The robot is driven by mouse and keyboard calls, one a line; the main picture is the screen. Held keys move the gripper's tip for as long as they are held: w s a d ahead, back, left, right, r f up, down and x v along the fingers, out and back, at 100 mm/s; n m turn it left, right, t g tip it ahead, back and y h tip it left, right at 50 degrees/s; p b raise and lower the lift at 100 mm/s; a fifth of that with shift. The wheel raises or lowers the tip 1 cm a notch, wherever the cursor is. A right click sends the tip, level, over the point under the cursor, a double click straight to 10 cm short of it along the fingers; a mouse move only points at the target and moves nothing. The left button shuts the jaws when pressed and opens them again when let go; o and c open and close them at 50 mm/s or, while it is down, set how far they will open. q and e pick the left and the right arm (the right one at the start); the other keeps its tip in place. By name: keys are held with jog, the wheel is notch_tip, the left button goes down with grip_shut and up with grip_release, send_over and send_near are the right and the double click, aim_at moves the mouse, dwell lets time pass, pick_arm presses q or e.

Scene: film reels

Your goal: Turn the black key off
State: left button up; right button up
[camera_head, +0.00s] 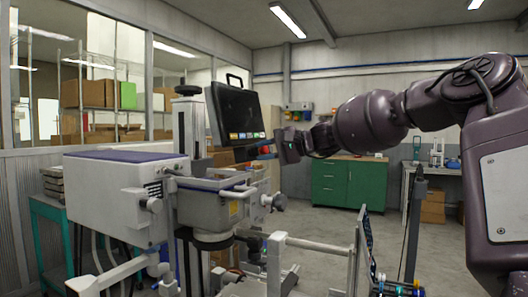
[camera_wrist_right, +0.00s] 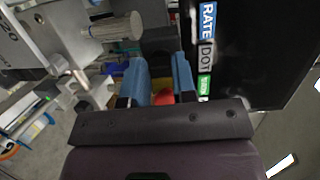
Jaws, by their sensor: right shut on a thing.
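My right gripper (camera_head: 272,144) reaches in from the right to the side of the black screen unit (camera_head: 238,114) of the machine. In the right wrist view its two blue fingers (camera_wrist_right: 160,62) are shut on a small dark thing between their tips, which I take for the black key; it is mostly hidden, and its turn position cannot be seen. A red part (camera_wrist_right: 163,97) shows between the fingers. The screen unit with its labels "RATE" and "DOT" is close beside the right finger (camera_wrist_right: 250,50). My left gripper is not in view.
The white-grey machine body (camera_head: 112,195) fills the left, with a metal knob (camera_head: 278,202) below my gripper. In the wrist view a ribbed grey knob (camera_wrist_right: 118,27) stands close to the left finger. A green cabinet (camera_head: 348,184) stands behind, with open floor around it.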

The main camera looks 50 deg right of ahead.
jog(key=o, duration=0.6)
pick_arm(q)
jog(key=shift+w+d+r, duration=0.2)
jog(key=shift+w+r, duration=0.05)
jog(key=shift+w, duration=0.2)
pick_arm(e)
jog(key=shift+o, duration=0.2)
jog(key=shift+s+d+r, duration=0.15)
jog(key=shift+s+r, duration=0.05)
jog(key=shift+s, duration=0.05)
pick_arm(q)
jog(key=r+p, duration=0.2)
jog(key=p, duration=0.1)
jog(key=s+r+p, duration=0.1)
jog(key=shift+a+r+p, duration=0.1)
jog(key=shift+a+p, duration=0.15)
jog(key=shift+p, duration=0.1)
pick_arm(e)
jog(key=v, duration=1)
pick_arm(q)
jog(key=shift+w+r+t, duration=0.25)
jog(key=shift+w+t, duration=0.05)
pick_arm(e)
jog(key=shift+s+d, duration=0.1)
